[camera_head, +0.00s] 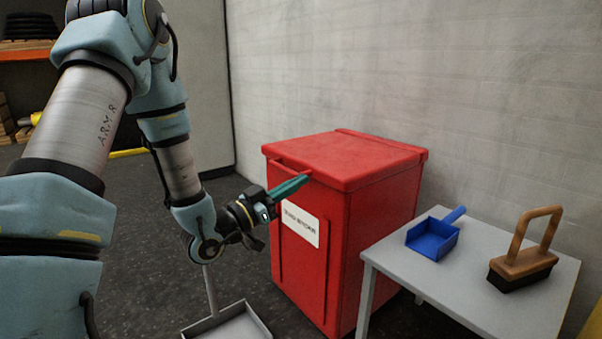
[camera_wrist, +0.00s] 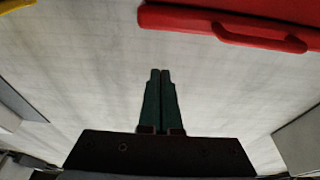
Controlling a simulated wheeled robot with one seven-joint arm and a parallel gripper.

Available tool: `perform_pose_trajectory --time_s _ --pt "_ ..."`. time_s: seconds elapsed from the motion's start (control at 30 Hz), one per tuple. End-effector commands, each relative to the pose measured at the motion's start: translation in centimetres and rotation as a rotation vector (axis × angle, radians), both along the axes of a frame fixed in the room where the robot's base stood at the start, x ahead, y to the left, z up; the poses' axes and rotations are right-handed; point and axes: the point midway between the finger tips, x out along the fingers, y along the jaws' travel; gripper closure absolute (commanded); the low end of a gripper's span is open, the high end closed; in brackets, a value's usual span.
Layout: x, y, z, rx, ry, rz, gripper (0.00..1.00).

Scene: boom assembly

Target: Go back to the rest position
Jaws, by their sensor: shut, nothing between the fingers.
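My gripper (camera_head: 290,187) has green fingers and is shut with nothing between them. In the head view its fingertips appear beside the upper front of the red bin, near the bin's handle; I cannot tell whether they touch. In the wrist view the gripper (camera_wrist: 160,75) points at the pale wall, its fingers together. The red bin (camera_head: 340,165) stands on the floor with its lid down and a white label on its front. The bin's red edge and handle (camera_wrist: 265,35) show at the top right of the wrist view.
A grey table (camera_head: 450,290) stands right of the bin, with a blue dustpan (camera_head: 432,240) and a wooden-handled brush (camera_head: 523,262) on it. A long-handled grey dustpan (camera_head: 230,325) stands on the floor below my arm. A shelf with an orange beam (camera_head: 30,50) is at the far left.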

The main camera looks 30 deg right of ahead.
Motion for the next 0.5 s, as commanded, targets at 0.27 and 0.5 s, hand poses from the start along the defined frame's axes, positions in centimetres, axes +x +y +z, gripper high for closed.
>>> perform_pose_trajectory --time_s 0.27,0.5 --pt "0.4 0.5 -0.3 0.031 -0.002 0.019 1.00" --pt "6.2 4.2 -3.1 0.384 0.044 0.242 1.00"
